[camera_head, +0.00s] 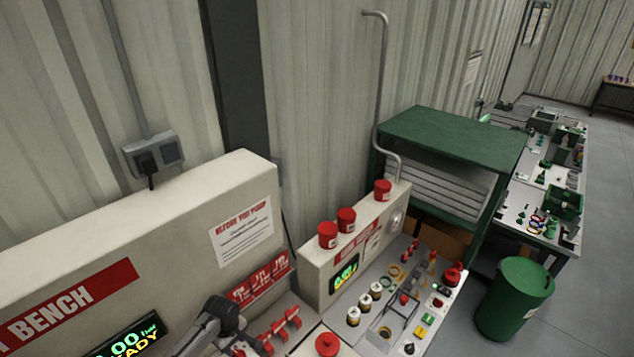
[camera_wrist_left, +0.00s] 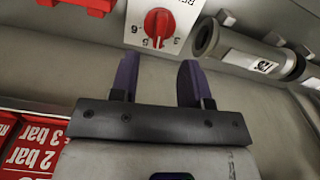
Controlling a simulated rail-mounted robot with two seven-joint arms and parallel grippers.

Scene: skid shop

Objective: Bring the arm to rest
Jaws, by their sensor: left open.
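My left gripper (camera_wrist_left: 157,78) is open in the left wrist view, with its two dark purple fingers apart and nothing between them. Just beyond the fingertips is a red rotary knob (camera_wrist_left: 159,23) on a white numbered plate. The fingers appear apart from the knob, though the exact gap is hard to judge. In the head view a dark grey part of my left arm (camera_head: 215,318) shows at the bottom, in front of the bench; its fingers cannot be made out there. My right arm is not in view.
Red bar-labelled signs (camera_wrist_left: 28,150) lie lower left in the wrist view, and grey cylindrical fittings (camera_wrist_left: 240,50) upper right. In the head view a bench panel (camera_head: 190,220) stands behind the arm, with red-capped containers (camera_head: 346,220), a green cabinet (camera_head: 455,140) and a green bin (camera_head: 513,300) rightward.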

